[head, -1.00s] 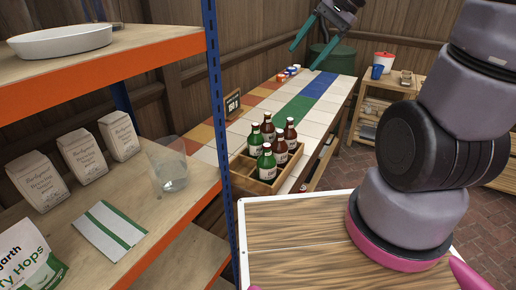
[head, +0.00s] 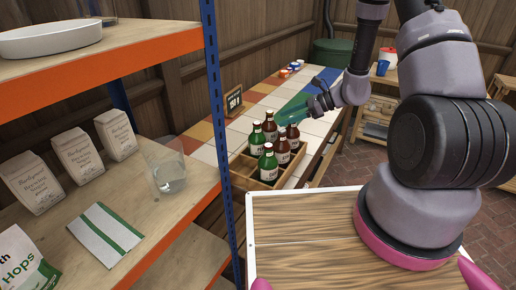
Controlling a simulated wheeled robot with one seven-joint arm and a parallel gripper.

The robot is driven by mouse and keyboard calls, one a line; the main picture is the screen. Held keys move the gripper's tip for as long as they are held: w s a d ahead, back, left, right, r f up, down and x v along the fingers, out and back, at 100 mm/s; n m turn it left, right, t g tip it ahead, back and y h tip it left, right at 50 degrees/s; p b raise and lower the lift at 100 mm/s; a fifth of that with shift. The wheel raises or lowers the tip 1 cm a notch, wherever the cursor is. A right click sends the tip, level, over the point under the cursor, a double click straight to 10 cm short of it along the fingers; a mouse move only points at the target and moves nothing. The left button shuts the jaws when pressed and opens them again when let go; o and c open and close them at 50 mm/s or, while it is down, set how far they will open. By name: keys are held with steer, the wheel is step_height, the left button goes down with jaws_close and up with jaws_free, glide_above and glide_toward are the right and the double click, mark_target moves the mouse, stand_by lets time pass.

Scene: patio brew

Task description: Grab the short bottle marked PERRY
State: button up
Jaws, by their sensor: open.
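A wooden crate (head: 239,168) on the tiled table holds several bottles, some green and some brown, with pale labels. A green bottle (head: 268,165) stands at the near side and another green bottle (head: 257,140) behind it. A brown bottle (head: 281,150) and a second brown bottle (head: 293,137) stand to the right. The label words are too small to read, so I cannot tell which bottle is marked PERRY.
An orange-edged shelf with a blue post (head: 220,130) stands close on the left, holding paper bags and a glass (head: 168,170). A small dark sign (head: 233,101) stands behind the crate. Small cups (head: 284,72) sit at the table's far end. The tiles between are clear.

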glide_above(257, 143)
steer(key=w+d, duration=0.2)
steer(key=w, duration=0.1)
steer(key=f, duration=0.4)
steer(key=shift+s+a+f, duration=0.1)
steer(key=shift+a+f, duration=0.15)
steer(key=shift+f, duration=0.05)
jaws_close()
steer(key=shift+r, duration=0.1)
stand_by(0.7)
